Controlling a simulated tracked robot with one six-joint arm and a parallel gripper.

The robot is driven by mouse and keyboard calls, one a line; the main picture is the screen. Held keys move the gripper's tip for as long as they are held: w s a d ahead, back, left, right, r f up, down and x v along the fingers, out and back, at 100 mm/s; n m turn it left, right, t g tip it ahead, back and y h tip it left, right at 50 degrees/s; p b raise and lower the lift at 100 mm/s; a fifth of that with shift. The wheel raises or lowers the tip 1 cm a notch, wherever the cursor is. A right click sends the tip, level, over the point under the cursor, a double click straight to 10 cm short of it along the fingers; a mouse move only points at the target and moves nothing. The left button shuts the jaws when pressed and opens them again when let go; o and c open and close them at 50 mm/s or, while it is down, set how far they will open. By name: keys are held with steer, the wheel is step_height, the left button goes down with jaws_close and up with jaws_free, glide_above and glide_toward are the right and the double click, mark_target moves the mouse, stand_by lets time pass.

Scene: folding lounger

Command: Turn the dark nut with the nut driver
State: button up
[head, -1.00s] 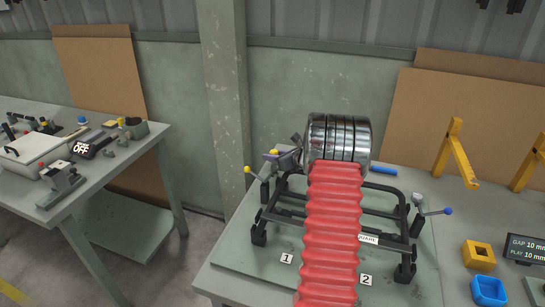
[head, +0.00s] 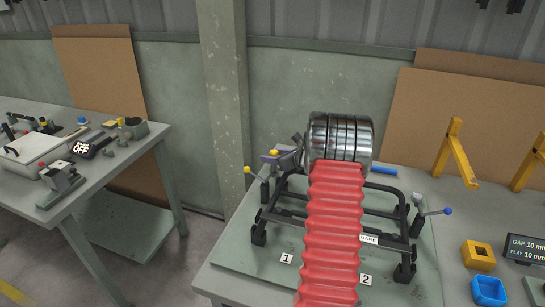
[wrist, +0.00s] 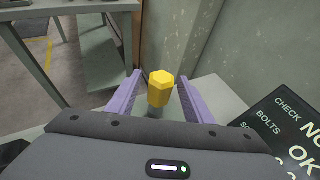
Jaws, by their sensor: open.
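A yellow six-sided handle (wrist: 160,88), perhaps the nut driver's, stands between my gripper's purple fingers in the wrist view. My gripper (wrist: 160,98) is open, with a finger on each side of the handle and visible gaps. In the head view my gripper (head: 272,157) shows only in part, left of my shiny arm cylinder, with a small yellow spot beside it. I cannot make out the dark nut; my arm covers much of the frame's middle.
A black frame (head: 408,245) with a yellow-knobbed lever (head: 247,170) and a blue-knobbed lever (head: 447,211) stands on the bench. Yellow brackets (head: 455,155), a yellow socket block (head: 478,255) and a blue one (head: 489,291) are at right. A dark sign (wrist: 285,125) is close to my gripper's right.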

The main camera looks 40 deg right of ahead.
steer(key=v, duration=1.3)
steer(key=shift+d, duration=0.1)
steer(key=shift+c, duration=0.6)
steer(key=shift+c, duration=0.9)
